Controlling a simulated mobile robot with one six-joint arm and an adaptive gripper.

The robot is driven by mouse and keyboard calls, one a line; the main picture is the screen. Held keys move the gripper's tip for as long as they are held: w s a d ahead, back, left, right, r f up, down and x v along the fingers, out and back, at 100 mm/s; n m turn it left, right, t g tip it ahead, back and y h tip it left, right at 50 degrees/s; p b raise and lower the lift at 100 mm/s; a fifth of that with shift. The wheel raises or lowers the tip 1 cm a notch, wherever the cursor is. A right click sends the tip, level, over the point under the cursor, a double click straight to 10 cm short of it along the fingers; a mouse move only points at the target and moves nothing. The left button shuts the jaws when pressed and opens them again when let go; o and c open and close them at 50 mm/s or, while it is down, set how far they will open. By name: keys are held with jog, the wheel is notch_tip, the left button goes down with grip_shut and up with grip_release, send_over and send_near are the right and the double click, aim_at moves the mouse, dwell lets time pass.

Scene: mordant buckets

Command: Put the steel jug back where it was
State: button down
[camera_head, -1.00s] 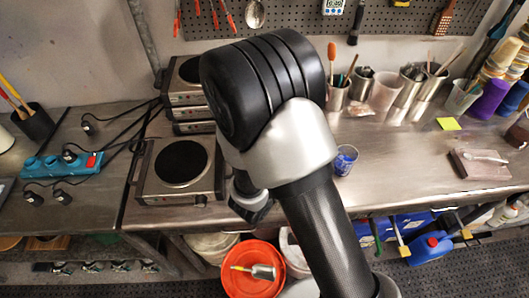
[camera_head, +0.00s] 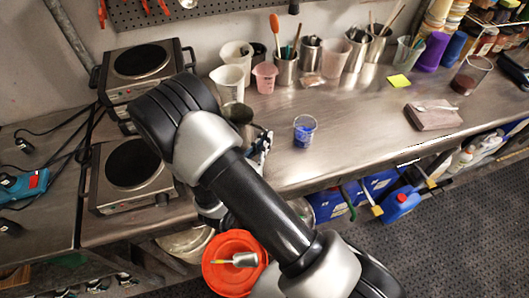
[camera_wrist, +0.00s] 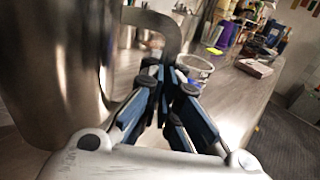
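The steel jug (camera_wrist: 60,65) fills the left of the wrist view, close to the camera, with its curved handle (camera_wrist: 172,35) towards my gripper. My gripper (camera_wrist: 168,78) has its blue-padded fingers close together at the handle and looks shut on it. In the head view the jug's dark open top (camera_head: 238,113) shows just right of my arm, and my gripper (camera_head: 262,146) is at its right side. My arm hides most of the jug's body there. I cannot tell whether its base touches the bench.
Hot plates (camera_head: 134,165) stand at the left. White plastic jugs (camera_head: 237,55) and a pink beaker (camera_head: 265,77) are behind the steel jug. A small blue-filled beaker (camera_head: 304,131) stands to its right. The front middle of the bench (camera_head: 350,150) is clear. An orange bucket (camera_head: 233,282) is below.

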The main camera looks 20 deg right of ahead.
jog(key=shift+f+b, duration=0.65)
jog(key=shift+f, duration=1.5)
jog(key=shift+f, duration=0.15)
jog(key=c, duration=1.8)
grip_release()
